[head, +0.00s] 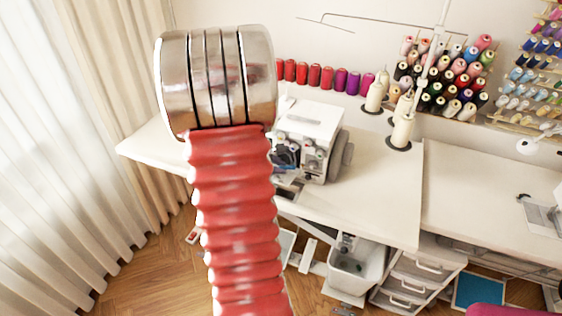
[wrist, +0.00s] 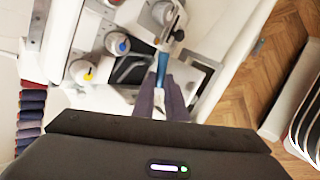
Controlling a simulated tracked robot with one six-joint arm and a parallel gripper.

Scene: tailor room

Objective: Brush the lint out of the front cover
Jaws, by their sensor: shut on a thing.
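The white sewing machine (head: 312,138) stands on the white table in the head view, its front open on dark inner parts. A grey-framed panel with a dark inside (wrist: 197,78), apparently the front cover, lies folded out to the right of my fingers. My gripper (wrist: 166,88) is shut on a slim blue-handled tool, apparently the brush (wrist: 162,62), pointing toward the machine's open front. Whether its tip touches the cover is unclear, and lint cannot be made out. My arm hides the gripper in the head view.
The white table (head: 375,190) has free room right of the machine. Thread cones (head: 401,132) stand behind it, with red and purple spools (head: 315,76) along the wall. A white bin (head: 355,268) and drawers (head: 418,278) are below. Curtains (head: 60,150) hang at left.

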